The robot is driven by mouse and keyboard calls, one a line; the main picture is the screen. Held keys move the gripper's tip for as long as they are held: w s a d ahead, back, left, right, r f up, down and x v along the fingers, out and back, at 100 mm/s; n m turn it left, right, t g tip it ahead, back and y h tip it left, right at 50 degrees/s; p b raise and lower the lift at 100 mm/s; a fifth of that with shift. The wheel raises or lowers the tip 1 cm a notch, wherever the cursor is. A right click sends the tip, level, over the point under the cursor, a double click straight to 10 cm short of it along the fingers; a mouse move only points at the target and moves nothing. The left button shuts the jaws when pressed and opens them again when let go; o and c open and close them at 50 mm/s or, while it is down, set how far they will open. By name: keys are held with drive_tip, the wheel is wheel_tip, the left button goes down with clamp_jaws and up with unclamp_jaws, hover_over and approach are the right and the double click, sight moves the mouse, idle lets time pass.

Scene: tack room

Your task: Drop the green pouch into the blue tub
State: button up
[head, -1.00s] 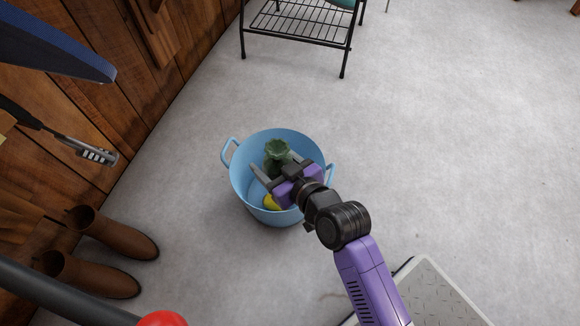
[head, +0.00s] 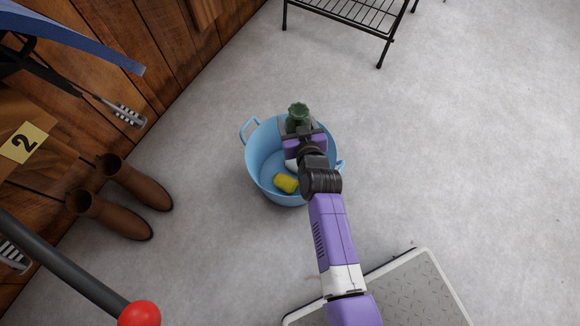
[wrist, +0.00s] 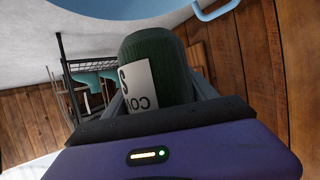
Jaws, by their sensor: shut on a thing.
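The green pouch (head: 298,117) is dark green with a gathered top. It is held in my gripper (head: 301,128), over the far part of the blue tub (head: 262,160) in the head view. In the wrist view the pouch (wrist: 152,62) stands between the fingers and shows a white label with dark lettering. My gripper is shut on it. The blue tub stands on the floor with a handle on each side. How high the pouch is above the tub's bottom cannot be told.
A yellow object (head: 286,183) lies in the tub. Brown boots (head: 112,205) stand by the wooden wall at left. A black wire rack (head: 350,15) stands at the back. A red-knobbed bar (head: 139,314) is at the lower left. The grey floor at right is clear.

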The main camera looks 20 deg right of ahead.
drive_tip(key=shift+f+b, duration=2.5)
drive_tip(key=shift+f, duration=0.2)
drive_tip(key=o, duration=1.6)
drive_tip(key=shift+s+r, duration=0.1)
drive_tip(key=shift+s+a+r+p, duration=0.3)
drive_tip(key=shift+s+p, duration=0.1)
drive_tip(key=shift+p, duration=0.1)
drive_tip(key=p+v, duration=0.2)
drive_tip(key=v, duration=0.2)
drive_tip(key=shift+s+r, duration=0.15)
drive_tip(key=shift+s, duration=0.25)
drive_tip(key=shift+p+v, duration=0.4)
drive_tip(key=shift+v, duration=0.45)
